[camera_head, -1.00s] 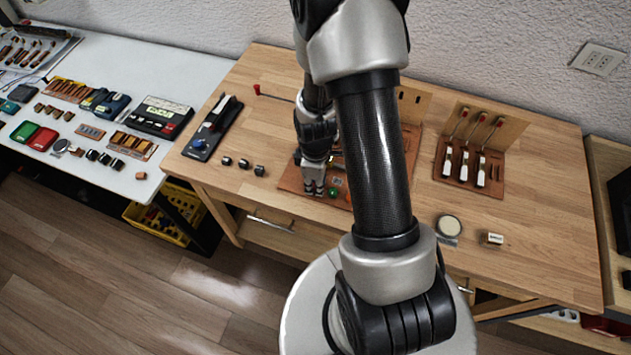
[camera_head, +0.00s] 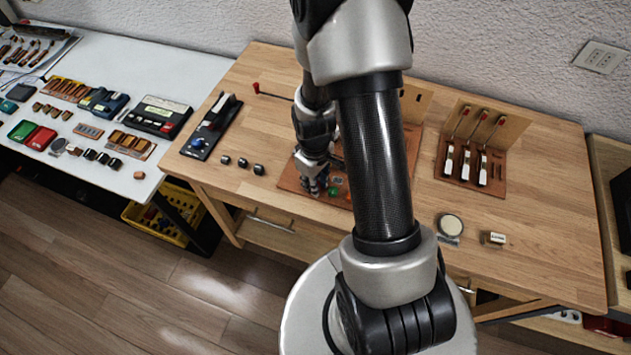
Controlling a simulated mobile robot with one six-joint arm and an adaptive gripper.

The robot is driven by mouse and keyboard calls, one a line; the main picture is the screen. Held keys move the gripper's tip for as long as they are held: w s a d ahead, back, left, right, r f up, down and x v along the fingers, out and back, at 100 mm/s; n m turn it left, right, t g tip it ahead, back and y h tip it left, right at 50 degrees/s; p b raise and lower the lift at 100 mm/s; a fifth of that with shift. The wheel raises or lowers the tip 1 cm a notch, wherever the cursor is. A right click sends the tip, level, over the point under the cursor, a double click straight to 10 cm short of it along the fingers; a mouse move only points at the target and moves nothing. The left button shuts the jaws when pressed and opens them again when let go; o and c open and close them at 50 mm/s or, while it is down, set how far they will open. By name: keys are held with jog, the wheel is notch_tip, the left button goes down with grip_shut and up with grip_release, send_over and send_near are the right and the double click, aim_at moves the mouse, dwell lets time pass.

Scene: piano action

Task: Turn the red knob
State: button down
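My gripper (camera_head: 314,187) points down over the front left part of a brown board (camera_head: 289,182) on the wooden bench. Its fingers are small in the view, and I cannot tell if they are open or shut or touch anything. A small green knob (camera_head: 333,191) stands on the board just right of the fingertips. I cannot make out a red knob on this board; my gripper and arm cover much of it. A black device (camera_head: 222,113) to the left carries a blue knob (camera_head: 198,142) and a small red part.
Three small dark blocks (camera_head: 242,163) lie left of the board. A red-tipped rod (camera_head: 257,88) lies behind. A board with piano hammers (camera_head: 470,165), a round pad (camera_head: 450,224) and a small block (camera_head: 493,238) are to the right.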

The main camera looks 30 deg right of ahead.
jog(key=shift+m, duration=1.1)
jog(key=shift+w, duration=0.1)
jog(key=c, duration=1.4)
grip_release()
notch_tip(320, 180, up, 12)
jog(key=shift+a+r, duration=0.1)
